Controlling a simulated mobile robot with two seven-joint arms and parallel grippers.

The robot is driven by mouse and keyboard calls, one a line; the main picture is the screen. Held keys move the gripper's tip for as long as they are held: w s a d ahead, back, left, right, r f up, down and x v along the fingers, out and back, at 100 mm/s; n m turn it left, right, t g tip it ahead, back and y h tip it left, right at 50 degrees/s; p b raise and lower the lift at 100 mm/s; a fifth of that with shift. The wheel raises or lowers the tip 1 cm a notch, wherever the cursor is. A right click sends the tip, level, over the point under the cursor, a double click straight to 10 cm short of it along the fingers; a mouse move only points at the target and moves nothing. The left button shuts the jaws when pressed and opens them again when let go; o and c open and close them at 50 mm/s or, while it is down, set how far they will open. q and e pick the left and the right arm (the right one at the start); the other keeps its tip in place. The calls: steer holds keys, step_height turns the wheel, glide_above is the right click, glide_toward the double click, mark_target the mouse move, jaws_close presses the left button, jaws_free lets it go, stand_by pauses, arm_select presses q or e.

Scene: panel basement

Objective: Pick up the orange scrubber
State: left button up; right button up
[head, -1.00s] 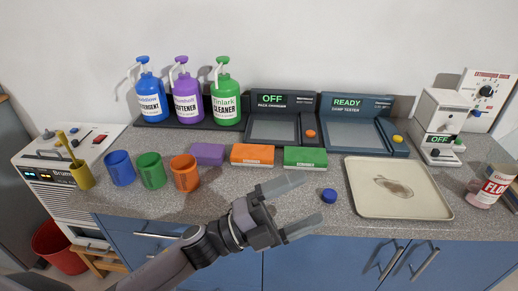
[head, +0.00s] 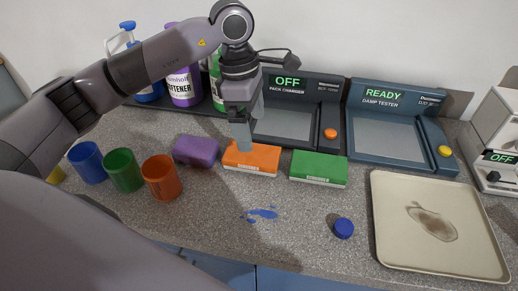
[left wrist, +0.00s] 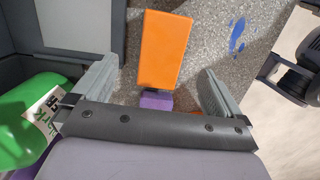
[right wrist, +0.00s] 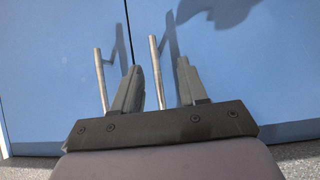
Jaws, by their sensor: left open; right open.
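The orange scrubber (head: 252,158) is a flat block lying on the speckled counter between the purple scrubber (head: 196,151) and the green scrubber (head: 318,168). My left gripper (head: 242,138) points down just above and behind the orange scrubber, overlapping its back edge in the head view. In the left wrist view the orange scrubber (left wrist: 164,48) lies ahead between the two open fingers (left wrist: 160,88), with the purple one partly behind the palm. My right gripper (right wrist: 160,80) is open and empty, in front of the blue cabinet doors.
Blue, green and orange cups (head: 162,178) stand at the left. A blue cap (head: 343,228), a blue spill (head: 263,214) and a stained tray (head: 440,230) are nearer the front and right.

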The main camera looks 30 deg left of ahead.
mark_target(252, 158)
arm_select(q)
steer(key=shift+w+a+f, duration=0.1)
steer(key=shift+a+f, duration=0.1)
steer(key=shift+a, duration=0.05)
steer(key=shift+f, duration=0.4)
steer(key=f, duration=0.3)
steer(key=s+f+p, duration=0.1)
steer(key=shift+d+f, duration=0.25)
steer(key=shift+d, duration=0.05)
steer(key=shift+w+d+f, duration=0.1)
steer(key=shift+w+f, duration=0.05)
steer(key=shift+f, duration=0.4)
steer(key=c, duration=1.1)
